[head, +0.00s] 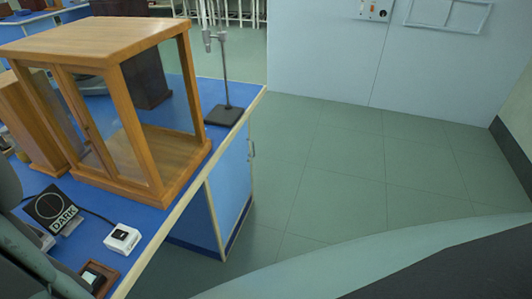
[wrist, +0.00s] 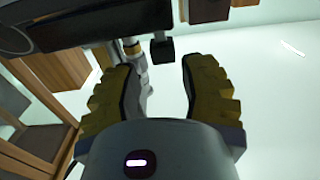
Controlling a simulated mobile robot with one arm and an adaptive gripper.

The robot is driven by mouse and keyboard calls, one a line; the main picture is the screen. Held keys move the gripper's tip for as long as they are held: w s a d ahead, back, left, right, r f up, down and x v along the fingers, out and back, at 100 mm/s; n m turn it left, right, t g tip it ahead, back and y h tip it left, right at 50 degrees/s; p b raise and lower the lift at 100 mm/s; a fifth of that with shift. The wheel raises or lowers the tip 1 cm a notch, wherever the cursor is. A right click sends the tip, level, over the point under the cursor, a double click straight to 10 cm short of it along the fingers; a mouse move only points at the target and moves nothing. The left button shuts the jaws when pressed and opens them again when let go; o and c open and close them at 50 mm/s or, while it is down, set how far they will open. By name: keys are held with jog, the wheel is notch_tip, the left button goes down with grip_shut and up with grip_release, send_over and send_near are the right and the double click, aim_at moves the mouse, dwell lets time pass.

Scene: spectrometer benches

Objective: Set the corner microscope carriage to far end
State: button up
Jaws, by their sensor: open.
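No microscope carriage can be made out for certain in the head view. In the wrist view a dark bar-like body (wrist: 85,33) crosses the top left, with a rounded end at the far left. A small black block (wrist: 162,48) hangs near its right end; I cannot tell whether either is part of the carriage. My gripper (wrist: 157,75) shows in the wrist view with its two yellow-backed fingers apart. The black block appears beyond the gap between the fingertips, and nothing is visibly held. My gripper is not visible in the head view.
A wood-framed glass case (head: 120,100) stands on the blue bench (head: 188,92). A metal stand (head: 225,85) is at the bench's far corner. A DARK sign (head: 54,208), a white switch box (head: 122,238) and a small wooden-framed box (head: 98,278) sit nearer. Green floor (head: 345,170) right of the bench is clear.

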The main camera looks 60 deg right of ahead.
jog(key=v, duration=0.7)
jog(key=shift+s, duration=0.3)
jog(key=shift+d, duration=0.15)
